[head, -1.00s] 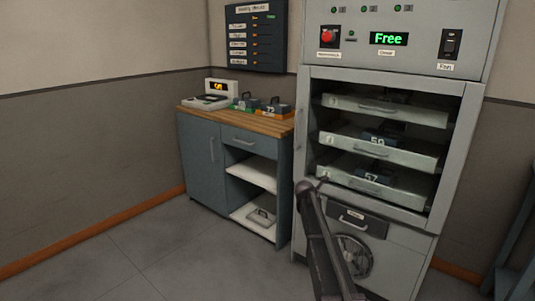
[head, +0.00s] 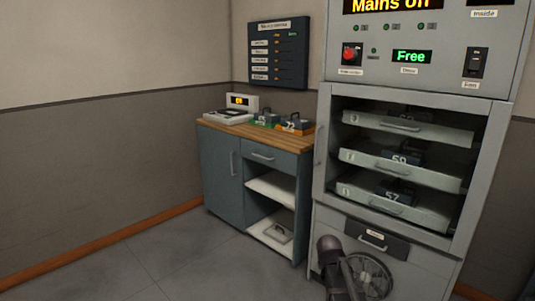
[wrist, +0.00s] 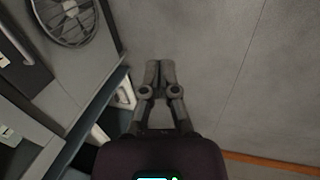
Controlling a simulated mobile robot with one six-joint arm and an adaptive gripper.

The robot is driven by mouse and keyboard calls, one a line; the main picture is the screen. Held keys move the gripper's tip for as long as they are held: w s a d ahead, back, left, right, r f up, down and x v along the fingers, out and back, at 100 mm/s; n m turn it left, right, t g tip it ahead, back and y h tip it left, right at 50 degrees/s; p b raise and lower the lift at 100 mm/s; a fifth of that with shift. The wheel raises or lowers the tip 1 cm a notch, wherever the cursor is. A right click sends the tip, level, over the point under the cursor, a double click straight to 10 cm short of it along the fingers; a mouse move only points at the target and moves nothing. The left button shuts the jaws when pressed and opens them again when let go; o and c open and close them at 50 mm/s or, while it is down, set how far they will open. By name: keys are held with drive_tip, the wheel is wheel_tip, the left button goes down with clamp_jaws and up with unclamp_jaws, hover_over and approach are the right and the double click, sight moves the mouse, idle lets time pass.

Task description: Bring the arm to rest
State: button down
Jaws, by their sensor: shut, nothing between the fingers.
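My gripper (wrist: 159,72) is shut and empty in the wrist view, its fingertips together over the grey floor. Part of my arm (head: 335,265) shows at the bottom of the head view, in front of the lower part of the grey cabinet (head: 318,225). My fingertips cannot be made out in the head view.
The cabinet holds three pulled-out trays (head: 400,128) with dark numbered blocks. Its displays read "Mains off" (head: 390,5) and "Free" (head: 411,56). A blue bench (head: 222,170) with a wooden top stands to its left, under a dark wall board (head: 278,52). Floor (head: 170,265) at left is clear.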

drive_tip(key=s+a+m+g+y+p, duration=0.15)
drive_tip(key=s+m, duration=0.25)
drive_tip(key=s, duration=0.4)
drive_tip(key=s+a+m+g+y, duration=0.1)
drive_tip(key=s+a+m, duration=0.2)
drive_tip(key=s+m, duration=0.3)
wheel_tip(320, 180, up, 34)
drive_tip(key=s+n+p, duration=0.1)
drive_tip(key=p, duration=3.2)
drive_tip(key=shift+s+f, duration=0.1)
drive_tip(key=shift+f, duration=0.05)
